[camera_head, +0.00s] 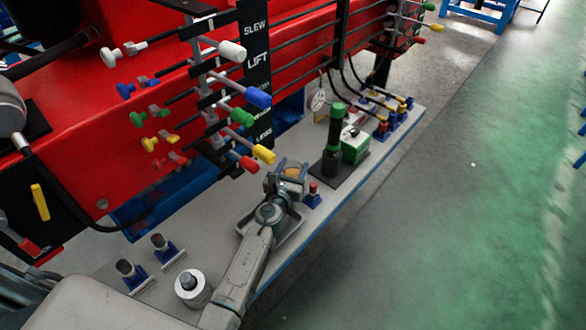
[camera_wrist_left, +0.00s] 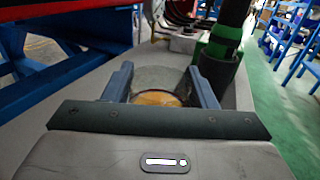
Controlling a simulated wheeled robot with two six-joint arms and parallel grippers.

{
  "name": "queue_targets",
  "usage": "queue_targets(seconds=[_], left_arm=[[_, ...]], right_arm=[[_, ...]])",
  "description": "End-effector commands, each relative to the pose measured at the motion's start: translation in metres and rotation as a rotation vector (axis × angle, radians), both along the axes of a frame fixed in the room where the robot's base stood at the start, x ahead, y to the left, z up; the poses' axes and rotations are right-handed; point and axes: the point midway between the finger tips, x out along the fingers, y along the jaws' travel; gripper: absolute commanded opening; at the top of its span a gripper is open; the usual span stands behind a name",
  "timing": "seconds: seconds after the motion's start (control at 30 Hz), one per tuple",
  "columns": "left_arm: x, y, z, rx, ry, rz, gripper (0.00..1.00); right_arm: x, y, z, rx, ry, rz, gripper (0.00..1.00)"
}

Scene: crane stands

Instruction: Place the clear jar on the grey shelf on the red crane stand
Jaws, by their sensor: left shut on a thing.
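The clear jar (camera_wrist_left: 158,92) sits between the fingers of my left gripper (camera_wrist_left: 160,88) in the left wrist view, with amber colour showing inside it. In the head view my left gripper (camera_head: 287,172) is shut on the jar (camera_head: 293,171), mostly hidden by the fingers. They are over the grey shelf (camera_head: 205,222), above or beside a shallow grey tray (camera_head: 293,228). I cannot tell whether the jar touches the shelf. The shelf runs along the front of the red crane stand (camera_head: 110,180). My right gripper is not in view.
A tall dark-green cylinder (camera_head: 335,135) and a green box (camera_head: 355,147) stand beyond the gripper. A red-topped blue holder (camera_head: 312,195) is close on its right. Coloured levers (camera_head: 245,118) stick out above. A metal cylinder (camera_head: 192,287) stands near the front.

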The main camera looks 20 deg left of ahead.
Motion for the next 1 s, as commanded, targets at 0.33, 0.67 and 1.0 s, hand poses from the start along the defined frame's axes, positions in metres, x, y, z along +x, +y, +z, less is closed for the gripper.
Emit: queue_targets(seconds=[0.33, 0.67, 1.0], left_arm=[[0.0, 0.0, -0.002, 0.0, 0.0, 0.0, 0.74], [-0.014, 0.0, 0.0, 0.0, 0.002, 0.0, 0.74], [-0.085, 0.0, -0.002, 0.0, 0.002, 0.0, 0.74]], right_arm=[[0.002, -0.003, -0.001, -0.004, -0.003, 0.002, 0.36], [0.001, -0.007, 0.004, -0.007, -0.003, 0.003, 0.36], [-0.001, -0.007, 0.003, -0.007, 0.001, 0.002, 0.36]])
